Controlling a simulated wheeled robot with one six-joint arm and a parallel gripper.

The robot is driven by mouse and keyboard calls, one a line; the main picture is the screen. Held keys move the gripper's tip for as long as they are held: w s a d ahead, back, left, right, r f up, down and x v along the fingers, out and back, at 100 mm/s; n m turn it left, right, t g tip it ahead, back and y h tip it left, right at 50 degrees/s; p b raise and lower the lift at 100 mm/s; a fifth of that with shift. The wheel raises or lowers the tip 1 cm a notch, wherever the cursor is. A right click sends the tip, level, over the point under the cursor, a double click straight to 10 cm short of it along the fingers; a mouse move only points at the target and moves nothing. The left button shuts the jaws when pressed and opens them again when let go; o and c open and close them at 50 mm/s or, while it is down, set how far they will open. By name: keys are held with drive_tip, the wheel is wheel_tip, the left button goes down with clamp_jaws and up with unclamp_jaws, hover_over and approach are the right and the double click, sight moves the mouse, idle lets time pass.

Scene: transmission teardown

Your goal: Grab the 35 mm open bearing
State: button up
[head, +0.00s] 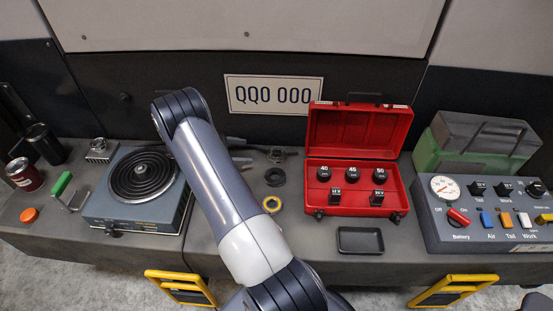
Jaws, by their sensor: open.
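No label reading 35 mm is legible, so I cannot tell for sure which item is the 35 mm open bearing. Two rings lie on the bench just right of my arm in the head view: a dark grey ring (275,184) and, nearer the front, a smaller yellow ring (272,211). They lie apart from each other. My arm crosses the middle of the picture, and its far end is hidden. My gripper does not show, so its place relative to the rings cannot be seen.
An open red case (352,210) holds several black pieces, some marked 40, 45 and 50. A black tray (360,251) lies in front. A hot plate (130,214) stands left, a control panel (490,238) right. A small metallic item (275,155) lies behind the rings.

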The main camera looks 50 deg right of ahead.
sight(270, 155)
drive_tip(key=p+x, duration=0.1)
drive_tip(key=x, duration=0.9)
drive_tip(key=shift+s+d+f, duration=0.1)
drive_tip(key=shift+s+d, duration=0.15)
drive_tip(key=shift+s, duration=0.1)
drive_tip(key=shift+c, duration=0.4)
drive_tip(key=c, duration=0.8)
drive_tip(key=shift+c, duration=0.2)
